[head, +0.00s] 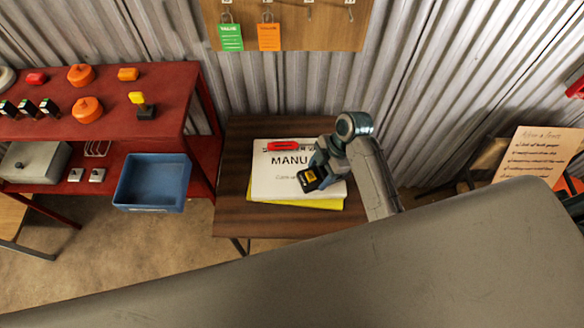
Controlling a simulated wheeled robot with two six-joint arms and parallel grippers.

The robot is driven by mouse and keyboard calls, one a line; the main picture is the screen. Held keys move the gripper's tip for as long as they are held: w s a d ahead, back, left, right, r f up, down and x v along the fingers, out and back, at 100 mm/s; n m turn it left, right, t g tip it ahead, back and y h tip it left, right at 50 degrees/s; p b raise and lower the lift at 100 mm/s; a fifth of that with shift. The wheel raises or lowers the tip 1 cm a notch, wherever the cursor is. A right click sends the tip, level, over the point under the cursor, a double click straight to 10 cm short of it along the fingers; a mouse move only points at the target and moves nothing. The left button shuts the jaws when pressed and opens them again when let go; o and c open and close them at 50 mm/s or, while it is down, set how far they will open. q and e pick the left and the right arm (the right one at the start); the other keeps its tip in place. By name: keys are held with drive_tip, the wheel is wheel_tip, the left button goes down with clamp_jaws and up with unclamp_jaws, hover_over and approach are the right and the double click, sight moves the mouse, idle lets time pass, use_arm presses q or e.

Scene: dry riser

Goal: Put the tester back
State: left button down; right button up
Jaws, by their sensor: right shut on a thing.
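My right gripper (318,167) is shut on a small black device with a yellow face, which looks like the tester (308,180). It holds the tester over the right part of a white manual (280,185) on a dark wooden table (235,215). I cannot tell whether the tester touches the manual. My left gripper is not in view.
A red shelf unit (110,128) at left bears orange and red parts and several small black devices. A blue bin (152,183) is at its front. A red object (283,146) lies on the manual. Tags hang on a wall board (335,30). A handwritten sign (540,152) is at right.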

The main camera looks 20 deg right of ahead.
drive_tip(key=w+a, duration=0.1)
drive_tip(key=a, duration=0.1)
drive_tip(key=w+a+p, duration=0.1)
drive_tip(key=a, duration=0.1)
drive_tip(key=w+a+p, duration=0.1)
drive_tip(key=w+a, duration=0.1)
drive_tip(key=shift+a+f, duration=0.2)
drive_tip(key=shift+f, duration=0.1)
drive_tip(key=f, duration=0.1)
drive_tip(key=f+p, duration=0.1)
drive_tip(key=f, duration=0.1)
drive_tip(key=shift+w+a+f+p, duration=0.1)
drive_tip(key=shift+w+a+p, duration=0.15)
drive_tip(key=shift+a+p, duration=0.05)
drive_tip(key=shift+f, duration=0.25)
drive_tip(key=o, duration=1.1)
drive_tip(key=shift+o, duration=0.2)
drive_tip(key=b+v, duration=0.2)
drive_tip(key=v, duration=1)
drive_tip(key=shift+s, duration=0.1)
